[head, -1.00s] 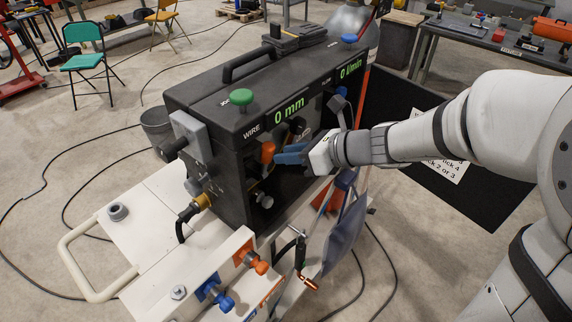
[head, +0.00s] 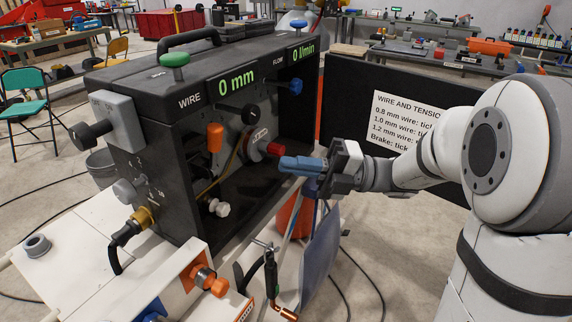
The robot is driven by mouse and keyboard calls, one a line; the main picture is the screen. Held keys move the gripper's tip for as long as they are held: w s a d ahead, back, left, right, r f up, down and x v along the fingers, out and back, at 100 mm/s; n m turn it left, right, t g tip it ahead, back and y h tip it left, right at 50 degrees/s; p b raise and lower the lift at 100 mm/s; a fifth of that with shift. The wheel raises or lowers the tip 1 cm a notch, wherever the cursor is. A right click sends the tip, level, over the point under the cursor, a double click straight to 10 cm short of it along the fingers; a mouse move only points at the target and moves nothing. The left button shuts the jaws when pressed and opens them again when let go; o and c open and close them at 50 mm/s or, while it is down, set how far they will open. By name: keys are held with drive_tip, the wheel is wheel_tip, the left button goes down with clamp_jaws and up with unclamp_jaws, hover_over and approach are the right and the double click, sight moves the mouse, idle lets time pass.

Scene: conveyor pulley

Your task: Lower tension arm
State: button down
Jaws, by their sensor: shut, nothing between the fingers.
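An orange handle (head: 215,137), which looks like the tension arm's grip, stands nearly upright inside the open compartment of the black wire feeder (head: 172,115). A black knob (head: 250,115) and a red knob (head: 274,149) on a hub sit to its right. A white knob (head: 219,208) is lower down, near a brownish strand. My gripper (head: 284,165) is to the right of the orange handle, at the compartment's open side. Its blue fingers are shut and empty, pointing left, just below the red knob in the picture. I cannot tell whether they touch it.
The compartment's black door (head: 345,125) stands open behind my arm and carries a printed wire and tension sheet (head: 402,120). A cable plug (head: 140,218) sticks out of the feeder's front. A torch (head: 272,275) hangs below.

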approach(214, 150)
drive_tip(key=s+a+r, duration=0.2)
drive_tip(key=s, duration=0.2)
drive_tip(key=shift+w+a+r, duration=0.2)
drive_tip(key=shift+w+a, duration=0.4)
drive_tip(key=shift+a, duration=0.2)
drive_tip(key=shift+w+a+r, duration=0.25)
drive_tip(key=shift+w+a, duration=0.35)
drive_tip(key=shift+a, duration=0.25)
